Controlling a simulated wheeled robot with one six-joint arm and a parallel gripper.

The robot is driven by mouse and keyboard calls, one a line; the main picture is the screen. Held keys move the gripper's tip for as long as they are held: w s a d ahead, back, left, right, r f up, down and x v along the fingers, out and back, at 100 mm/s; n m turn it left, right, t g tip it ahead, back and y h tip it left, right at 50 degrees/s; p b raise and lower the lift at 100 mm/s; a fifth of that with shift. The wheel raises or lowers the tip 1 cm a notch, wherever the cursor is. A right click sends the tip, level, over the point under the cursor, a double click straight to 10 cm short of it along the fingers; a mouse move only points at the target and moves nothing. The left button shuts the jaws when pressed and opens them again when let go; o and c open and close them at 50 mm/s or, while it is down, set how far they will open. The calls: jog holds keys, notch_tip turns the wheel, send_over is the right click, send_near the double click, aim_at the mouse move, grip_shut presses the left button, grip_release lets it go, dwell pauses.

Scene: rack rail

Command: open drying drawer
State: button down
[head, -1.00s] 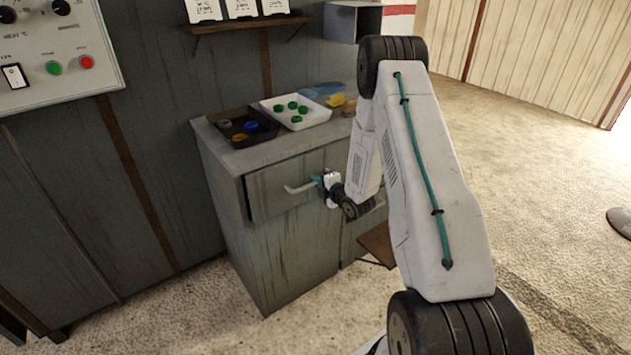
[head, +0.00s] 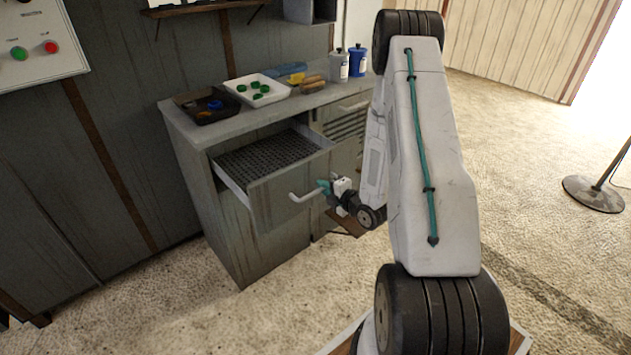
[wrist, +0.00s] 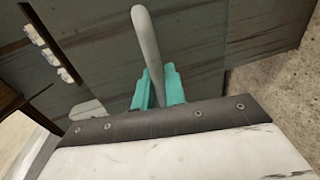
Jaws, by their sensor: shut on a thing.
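The drying drawer (head: 292,182) is a grey drawer at the top left of the cabinet. It is pulled well out, and a dark perforated rack (head: 262,158) shows inside it. Its pale bar handle (head: 303,196) runs across the front; it also shows in the wrist view (wrist: 147,40). My gripper (head: 324,188) has teal fingers and is shut on the handle. In the wrist view my gripper (wrist: 158,92) has one finger on each side of the bar. My arm hides part of the cabinet's right side.
The worktop holds a dark tray (head: 207,117) with small parts, a white tray (head: 238,87) with green pieces, and bottles (head: 357,60). A control panel (head: 40,50) hangs at left. A stand base (head: 593,195) is on the floor at right. Floor before the cabinet is clear.

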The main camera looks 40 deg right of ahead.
jog(key=shift+f+v, duration=0.25)
jog(key=shift+v, duration=1.05)
jog(key=shift+s, duration=0.1)
jog(key=c, duration=1.5)
grip_release()
jog(key=shift+c, duration=0.2)
jog(key=shift+d, duration=0.1)
jog(key=v, duration=0.7)
jog(key=shift+s, duration=0.35)
